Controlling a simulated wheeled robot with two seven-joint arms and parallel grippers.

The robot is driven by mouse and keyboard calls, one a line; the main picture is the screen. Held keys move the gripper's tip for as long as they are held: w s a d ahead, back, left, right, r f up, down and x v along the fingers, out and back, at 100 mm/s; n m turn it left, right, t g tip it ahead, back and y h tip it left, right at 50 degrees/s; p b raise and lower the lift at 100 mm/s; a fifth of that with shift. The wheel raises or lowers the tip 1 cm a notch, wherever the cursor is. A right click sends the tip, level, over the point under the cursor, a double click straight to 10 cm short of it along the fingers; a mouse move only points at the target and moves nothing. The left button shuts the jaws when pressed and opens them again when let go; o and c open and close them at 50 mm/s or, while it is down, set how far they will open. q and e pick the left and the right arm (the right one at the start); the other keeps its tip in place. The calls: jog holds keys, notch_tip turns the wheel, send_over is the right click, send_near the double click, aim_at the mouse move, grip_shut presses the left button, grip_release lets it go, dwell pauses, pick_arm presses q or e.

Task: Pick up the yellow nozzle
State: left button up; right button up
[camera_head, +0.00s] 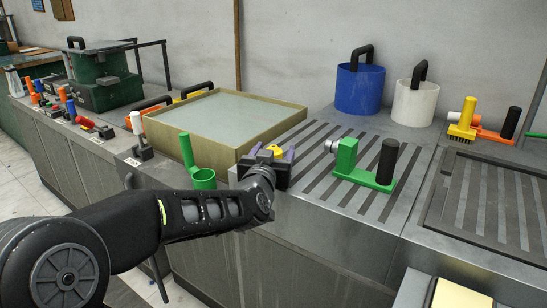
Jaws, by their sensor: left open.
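A small yellow piece, which looks like the yellow nozzle (275,150), shows at the jaws of my left gripper (273,155). It is near the front right corner of the large shallow tray, at the left end of the slatted worktop. My left gripper is open, with its two fingers on either side of the yellow piece. The gripper body hides most of the piece, so I cannot tell whether the fingers touch it. My right gripper is out of view.
A green tool with a black handle (365,168) stands right of the gripper, a green cup holder (203,178) left. The tray (176,137) lies behind. Blue (360,90) and white (414,105) buckets stand at the back. A yellow brush (462,128) is at right.

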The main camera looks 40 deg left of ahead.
pick_arm(q)
jog(key=shift+x, duration=0.85)
grip_shut()
dwell(0.4)
jog(key=shift+r, duration=0.1)
notch_tip(320, 180, up, 10)
jog(key=p, duration=0.4)
jog(key=shift+s, duration=0.1)
dwell(0.5)
